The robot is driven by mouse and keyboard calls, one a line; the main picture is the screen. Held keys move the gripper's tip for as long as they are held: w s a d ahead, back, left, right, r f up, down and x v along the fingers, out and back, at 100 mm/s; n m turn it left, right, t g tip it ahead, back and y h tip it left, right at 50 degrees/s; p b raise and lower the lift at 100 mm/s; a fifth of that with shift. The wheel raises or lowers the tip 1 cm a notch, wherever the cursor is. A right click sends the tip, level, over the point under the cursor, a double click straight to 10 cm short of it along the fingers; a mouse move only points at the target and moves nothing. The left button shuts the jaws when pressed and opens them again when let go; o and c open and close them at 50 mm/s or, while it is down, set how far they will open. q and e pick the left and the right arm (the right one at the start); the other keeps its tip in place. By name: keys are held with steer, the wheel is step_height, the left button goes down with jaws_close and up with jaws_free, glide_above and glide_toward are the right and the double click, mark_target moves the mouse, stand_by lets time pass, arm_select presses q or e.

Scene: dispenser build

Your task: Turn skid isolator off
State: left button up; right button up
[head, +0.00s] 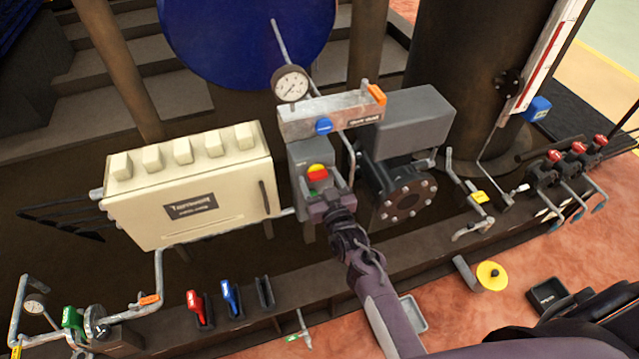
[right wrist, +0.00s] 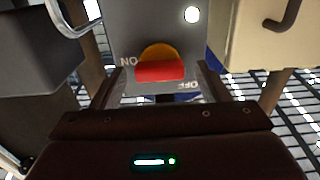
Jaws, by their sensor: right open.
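The skid isolator is a grey box (head: 309,157) with a red and yellow rotary knob (head: 317,172) on its front. In the right wrist view the red handle (right wrist: 160,71) lies level across a yellow disc (right wrist: 156,51). The ON mark (right wrist: 128,62) is at the handle's left end and the OFF mark (right wrist: 195,85) is below right; both appear upside down. My right gripper (head: 326,196) is just in front of the box, below the knob in the head view. It is open, its fingers on either side of the handle, with gaps visible. My left gripper is out of view.
A cream junction box (head: 190,200) stands left of the isolator, and a grey motor housing (head: 415,112) with a flange is at its right. A pressure gauge (head: 291,84) and a metal bracket (head: 330,115) are above. Red and blue handles (head: 228,296) sit on the lower beam.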

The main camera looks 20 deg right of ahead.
steer(key=shift+w, duration=0.2)
steer(key=c, duration=1)
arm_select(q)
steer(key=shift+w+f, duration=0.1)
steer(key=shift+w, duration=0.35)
